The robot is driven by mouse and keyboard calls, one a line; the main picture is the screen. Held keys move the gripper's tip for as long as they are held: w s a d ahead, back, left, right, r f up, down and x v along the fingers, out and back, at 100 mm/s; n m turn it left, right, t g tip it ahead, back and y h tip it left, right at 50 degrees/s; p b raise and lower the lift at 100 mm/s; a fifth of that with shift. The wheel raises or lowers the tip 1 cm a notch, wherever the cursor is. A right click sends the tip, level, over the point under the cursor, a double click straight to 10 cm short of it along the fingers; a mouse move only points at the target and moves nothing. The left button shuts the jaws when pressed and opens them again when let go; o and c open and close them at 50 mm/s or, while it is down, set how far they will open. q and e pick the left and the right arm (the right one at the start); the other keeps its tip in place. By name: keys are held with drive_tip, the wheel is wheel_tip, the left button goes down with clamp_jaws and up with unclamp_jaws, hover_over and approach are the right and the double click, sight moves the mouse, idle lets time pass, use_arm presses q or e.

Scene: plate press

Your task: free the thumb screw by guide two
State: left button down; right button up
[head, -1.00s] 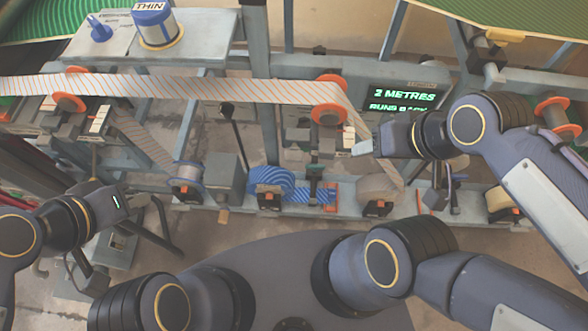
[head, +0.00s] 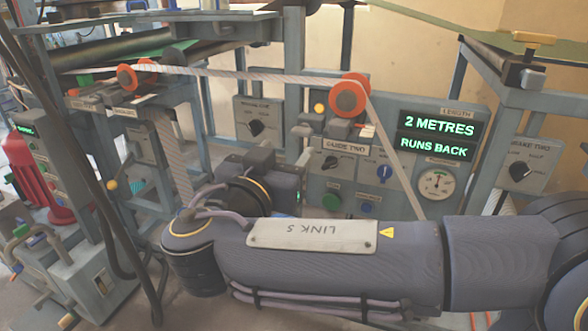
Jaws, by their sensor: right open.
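The label of guide two (head: 345,148) is on the grey panel right of centre. Above it an orange roller (head: 347,98) carries the striped web (head: 250,75). Small grey blocks (head: 310,128) sit left of the roller, with a yellow round knob (head: 319,108) above them. I cannot tell which small part is the thumb screw. My right gripper (head: 262,162) is open, below and left of the label, partly hidden behind its own wrist. It appears apart from the guide two parts. My left gripper is out of view.
A display (head: 436,136) reads 2 METRES, RUNS BACK. A gauge (head: 436,184) and a brake two dial (head: 519,170) are at right. Another dial box (head: 257,125) stands left of guide two. My right forearm covers the lower middle. A red machine part (head: 25,165) is at far left.

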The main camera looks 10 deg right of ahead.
sight(300, 134)
drive_tip(key=b+x, duration=0.1)
drive_tip(key=x, duration=0.6)
drive_tip(key=shift+w+d+r, duration=0.1)
drive_tip(key=shift+w+d, duration=0.05)
drive_tip(key=shift+w, duration=0.15)
drive_tip(key=shift+c, duration=0.2)
drive_tip(key=c, duration=0.9)
